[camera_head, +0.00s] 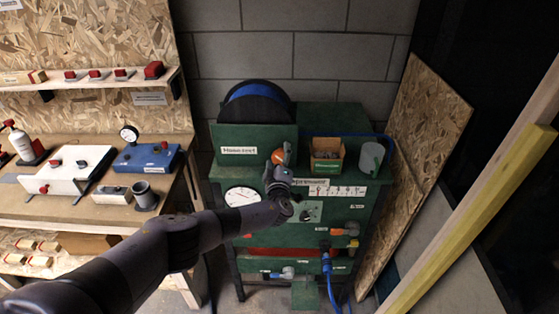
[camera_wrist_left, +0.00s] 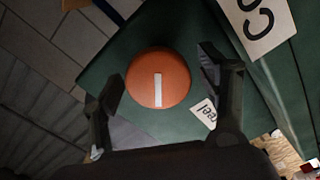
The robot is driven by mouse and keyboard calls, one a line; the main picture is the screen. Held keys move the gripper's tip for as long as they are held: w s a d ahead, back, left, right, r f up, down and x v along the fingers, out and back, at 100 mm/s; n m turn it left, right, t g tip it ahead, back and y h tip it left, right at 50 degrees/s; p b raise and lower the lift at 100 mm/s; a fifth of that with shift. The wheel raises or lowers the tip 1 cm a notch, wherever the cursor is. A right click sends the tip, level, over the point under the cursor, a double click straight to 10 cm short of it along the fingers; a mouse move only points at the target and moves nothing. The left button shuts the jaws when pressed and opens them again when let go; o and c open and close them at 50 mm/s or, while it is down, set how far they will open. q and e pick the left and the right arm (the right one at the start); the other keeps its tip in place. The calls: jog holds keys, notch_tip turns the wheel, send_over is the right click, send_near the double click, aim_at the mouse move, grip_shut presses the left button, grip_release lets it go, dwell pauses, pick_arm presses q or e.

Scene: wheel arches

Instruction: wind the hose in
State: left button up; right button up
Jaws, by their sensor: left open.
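The hose reel (camera_head: 258,103), a dark drum with a blue rim, sits behind a green panel on top of the green cabinet (camera_head: 240,135). A round orange knob (camera_head: 277,157) is at the panel's right side. In the left wrist view the orange knob (camera_wrist_left: 158,79) bears a white bar and lies between my spread fingers. My left gripper (camera_head: 283,163) is open at the knob, with a visible gap on each side. Blue hose (camera_head: 350,137) runs along the cabinet top at right. A blue hose (camera_head: 327,270) also hangs at the front. My right gripper is not in view.
A small box (camera_head: 326,157) and a grey mug-like cup (camera_head: 370,158) stand right of the knob. A round dial (camera_head: 242,197) and several orange and blue fittings are on the cabinet front. A workbench (camera_head: 60,190) stands left; a leaning board (camera_head: 425,130) stands right.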

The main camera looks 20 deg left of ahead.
pick_arm(q)
jog(key=shift+r, duration=0.1)
jog(key=shift+s+d+r, duration=0.15)
jog(key=shift+s+d, duration=0.15)
jog(key=v, duration=1.1)
jog(key=shift+s+a+f, duration=0.15)
jog(key=shift+s+f, duration=0.05)
jog(key=shift+f, duration=0.05)
